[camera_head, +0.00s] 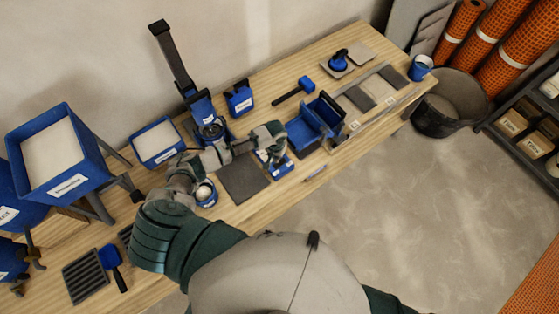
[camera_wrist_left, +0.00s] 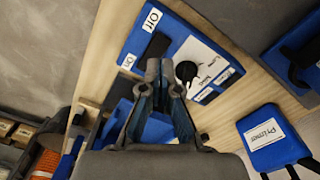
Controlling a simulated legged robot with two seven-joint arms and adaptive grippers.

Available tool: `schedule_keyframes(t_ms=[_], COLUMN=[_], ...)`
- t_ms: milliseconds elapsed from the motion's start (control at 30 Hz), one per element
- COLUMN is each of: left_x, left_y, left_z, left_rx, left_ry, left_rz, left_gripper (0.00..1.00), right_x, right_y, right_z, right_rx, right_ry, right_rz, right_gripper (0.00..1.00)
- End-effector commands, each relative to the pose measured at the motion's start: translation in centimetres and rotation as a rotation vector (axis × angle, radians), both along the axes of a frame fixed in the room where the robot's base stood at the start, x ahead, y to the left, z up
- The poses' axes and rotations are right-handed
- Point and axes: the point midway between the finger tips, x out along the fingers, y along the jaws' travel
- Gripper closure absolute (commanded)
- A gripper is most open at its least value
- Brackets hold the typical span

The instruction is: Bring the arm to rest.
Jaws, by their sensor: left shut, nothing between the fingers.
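My left arm reaches in from the lower left over the workbench (camera_head: 226,210) in the head view. My left gripper (camera_head: 276,154) is above the bench, over a blue control box (camera_head: 281,168) that it partly hides. In the left wrist view the gripper (camera_wrist_left: 163,68) has its fingertips together with nothing between them. Beyond the tips is the blue control box with On and Off labels and a black knob (camera_wrist_left: 187,72). The tips overlap its near edge in the picture; I cannot tell whether they touch. My right gripper is out of sight.
A dark tile (camera_head: 243,178) and an open blue box (camera_head: 316,122) lie either side of the gripper. A blue stand with a dark post (camera_head: 172,58) rises behind. A blue Primer container (camera_wrist_left: 268,138) shows in the left wrist view. Open floor (camera_head: 400,215) lies right.

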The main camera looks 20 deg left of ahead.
Motion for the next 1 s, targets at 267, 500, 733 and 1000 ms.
schedule_keyframes(t_ms=[267, 500, 733, 1000], left_x=[0.0, 0.0, 0.0, -4.8], left_y=[0.0, 0.0, 0.0, -6.1], left_z=[1.9, 1.7, 1.7, 1.3], left_rx=[-0.001, -0.001, -0.001, -0.095], left_ry=[0.0, 0.001, 0.0, -0.024], left_rz=[0.001, 0.001, 0.001, -0.141], left_gripper=[1.0, 1.0, 1.0, 1.0], right_x=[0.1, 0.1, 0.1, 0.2], right_y=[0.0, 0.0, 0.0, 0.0], right_z=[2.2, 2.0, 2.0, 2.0], right_rx=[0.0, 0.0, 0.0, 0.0], right_ry=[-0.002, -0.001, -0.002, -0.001], right_rz=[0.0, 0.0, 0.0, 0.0], right_gripper=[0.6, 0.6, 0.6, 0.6])
